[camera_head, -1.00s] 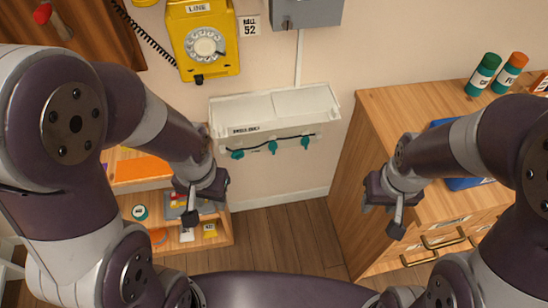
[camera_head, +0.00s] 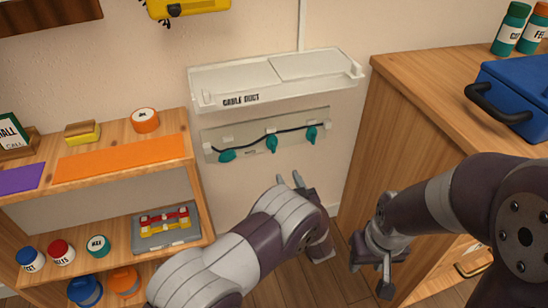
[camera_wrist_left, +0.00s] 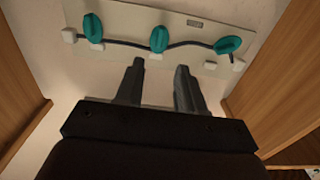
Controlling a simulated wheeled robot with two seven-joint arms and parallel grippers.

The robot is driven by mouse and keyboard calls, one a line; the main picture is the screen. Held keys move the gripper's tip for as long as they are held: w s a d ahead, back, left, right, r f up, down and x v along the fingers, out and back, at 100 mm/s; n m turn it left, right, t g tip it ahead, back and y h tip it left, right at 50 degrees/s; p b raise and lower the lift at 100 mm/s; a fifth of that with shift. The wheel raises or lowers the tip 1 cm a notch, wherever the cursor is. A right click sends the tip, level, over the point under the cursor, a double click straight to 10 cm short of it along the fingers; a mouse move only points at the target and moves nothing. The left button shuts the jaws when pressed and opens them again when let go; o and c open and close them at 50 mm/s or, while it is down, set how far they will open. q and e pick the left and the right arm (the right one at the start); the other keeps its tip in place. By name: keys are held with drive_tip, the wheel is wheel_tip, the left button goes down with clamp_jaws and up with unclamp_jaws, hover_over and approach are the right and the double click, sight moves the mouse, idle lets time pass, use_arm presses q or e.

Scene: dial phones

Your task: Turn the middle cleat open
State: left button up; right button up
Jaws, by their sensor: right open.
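The middle cleat (camera_head: 271,143) is teal, stands roughly upright, and sits on a pale wall panel (camera_head: 210,142) with a dark cable running by it. It also shows in the left wrist view (camera_wrist_left: 159,38), just beyond my fingertips. A second teal cleat (camera_head: 311,134) to its right is also roughly upright. The left cleat (camera_head: 227,156) lies closer to level. My left gripper (camera_head: 290,181) is open and empty below the panel; its two fingers (camera_wrist_left: 160,68) stand apart, not touching the middle cleat. My right gripper (camera_head: 372,270) is open and empty by the right cabinet.
A white cable duct (camera_head: 230,99) juts out above the panel. A wooden cabinet (camera_head: 440,90) with a blue case (camera_head: 515,95) bounds the right. A wooden shelf (camera_head: 120,139) with jars and a tray bounds the left. Wall below the panel is clear.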

sight(274, 150)
use_arm(q)
drive_tip(key=b+x, duration=0.2)
drive_tip(key=x, duration=0.3)
drive_tip(key=b+x, duration=0.2)
drive_tip(key=x, duration=0.4)
drive_tip(key=shift+a+f, duration=0.1)
drive_tip(key=shift+f, duration=0.15)
drive_tip(key=shift+w+r, duration=0.15)
drive_tip(key=shift+w, duration=0.15)
clamp_jaws()
